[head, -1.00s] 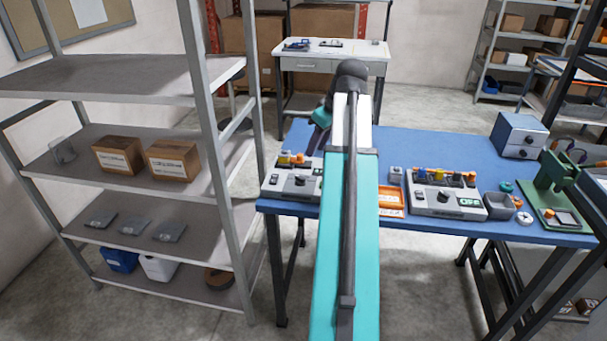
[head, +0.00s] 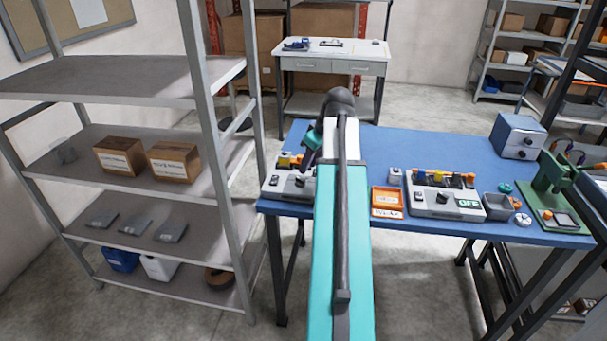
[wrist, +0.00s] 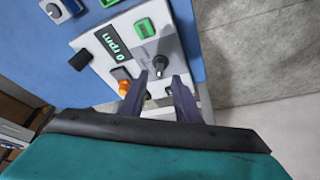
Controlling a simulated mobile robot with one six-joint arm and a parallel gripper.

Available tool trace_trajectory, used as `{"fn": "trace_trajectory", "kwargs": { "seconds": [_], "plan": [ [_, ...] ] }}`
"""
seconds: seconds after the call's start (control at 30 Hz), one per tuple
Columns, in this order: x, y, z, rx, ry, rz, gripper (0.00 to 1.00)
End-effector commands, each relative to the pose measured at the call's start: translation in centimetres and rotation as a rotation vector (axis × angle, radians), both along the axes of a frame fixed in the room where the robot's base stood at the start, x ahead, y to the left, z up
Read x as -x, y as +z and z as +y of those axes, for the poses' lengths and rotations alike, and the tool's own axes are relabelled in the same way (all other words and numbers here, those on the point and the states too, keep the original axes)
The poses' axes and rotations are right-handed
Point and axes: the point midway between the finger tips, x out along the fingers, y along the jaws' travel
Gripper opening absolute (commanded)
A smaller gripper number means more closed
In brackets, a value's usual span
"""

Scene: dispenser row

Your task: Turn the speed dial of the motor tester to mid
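The motor tester, a light grey box with a green-lit "0 rpm" display, fills the middle of the wrist view (wrist: 88,42). In the head view, the grey box at the left end of the blue table (head: 287,186) appears to be this tester, partly behind my arm. Its dark round dial (wrist: 160,64) with a pale pointer mark is just beyond my fingertips. My gripper (wrist: 160,77) is open and empty, with one finger to each side of the dial's line. I cannot tell whether the fingers touch it.
A second grey box reading "OFF" (head: 446,200) stands to the right. Between them are an orange tray (head: 387,203) and a small grey block (head: 395,176). A grey bin (head: 497,207) and green press (head: 557,185) are farther right. A metal shelf (head: 215,150) stands left of the table.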

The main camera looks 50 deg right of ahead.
Motion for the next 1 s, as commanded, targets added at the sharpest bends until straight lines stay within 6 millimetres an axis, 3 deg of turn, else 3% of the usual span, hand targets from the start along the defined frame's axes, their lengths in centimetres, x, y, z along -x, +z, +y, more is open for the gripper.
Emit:
{"fn": "trace_trajectory", "kwargs": {
  "seconds": [0.6, 1.0],
  "plan": [
    [-2.2, -5.4, 0.1, -0.001, 0.0, 0.0, 0.3],
    [-2.5, -6.0, 0.1, 0.0, 0.001, 0.0, 0.3]
  ]
}}
